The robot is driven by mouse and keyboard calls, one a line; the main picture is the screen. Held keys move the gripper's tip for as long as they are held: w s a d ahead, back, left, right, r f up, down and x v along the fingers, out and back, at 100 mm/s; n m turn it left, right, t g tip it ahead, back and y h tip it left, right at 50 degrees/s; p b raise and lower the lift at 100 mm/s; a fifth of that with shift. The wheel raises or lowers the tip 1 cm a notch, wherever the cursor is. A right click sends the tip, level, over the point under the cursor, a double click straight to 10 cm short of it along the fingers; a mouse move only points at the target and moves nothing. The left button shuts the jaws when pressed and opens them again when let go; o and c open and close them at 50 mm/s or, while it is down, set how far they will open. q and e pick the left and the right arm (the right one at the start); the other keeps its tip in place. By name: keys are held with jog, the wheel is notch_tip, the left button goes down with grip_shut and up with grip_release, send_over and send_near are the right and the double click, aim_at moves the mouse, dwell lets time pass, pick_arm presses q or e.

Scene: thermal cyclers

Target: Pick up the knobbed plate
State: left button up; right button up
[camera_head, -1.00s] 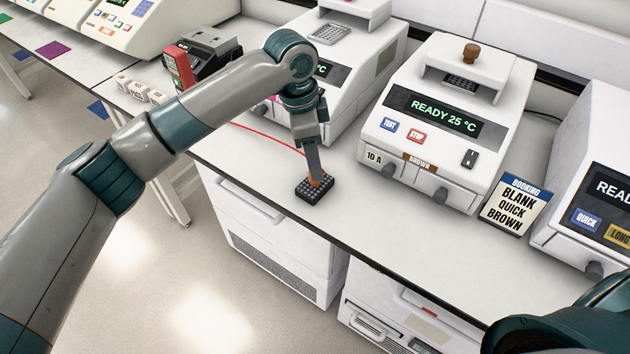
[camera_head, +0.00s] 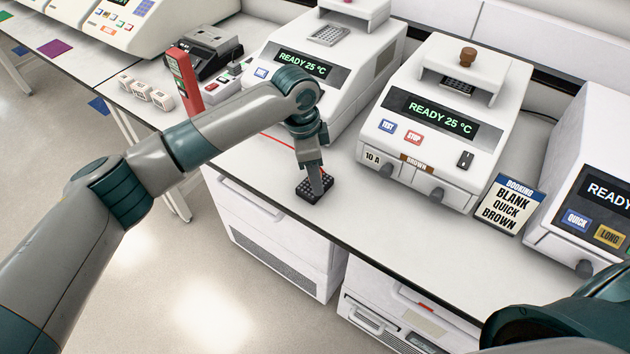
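The knobbed plate (camera_head: 307,193) is a small black block with rows of wells, lying on the white bench near its front edge. My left gripper (camera_head: 318,190) points down onto the plate, its fingers at the plate's middle. The fingers hide the plate's orange knob, and I cannot tell whether they are closed on it. My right gripper is out of view; only part of my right arm shows in the bottom right corner.
A thermal cycler (camera_head: 440,120) reading READY 25 °C stands right of the plate, another (camera_head: 335,65) behind it. A booking sign (camera_head: 511,205) stands farther right. A red device (camera_head: 184,80) and small white blocks (camera_head: 147,91) are at left. Bench in front of the cycler is clear.

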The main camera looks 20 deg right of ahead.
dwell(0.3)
pick_arm(q)
grip_shut()
jog(key=shift+r, duration=0.15)
jog(key=shift+r+b, duration=0.45)
jog(key=shift+r, duration=0.1)
notch_tip(320, 180, up, 2)
jog(key=shift+r+b, duration=0.2)
jog(key=shift+b, duration=0.5)
jog(key=s+d+r+b, duration=0.3)
jog(key=s+d+r, duration=0.3)
jog(key=d, duration=0.3)
jog(key=shift+s+d+r+b, duration=0.25)
jog(key=shift+d+r+b, duration=0.15)
jog(key=shift+r, duration=0.25)
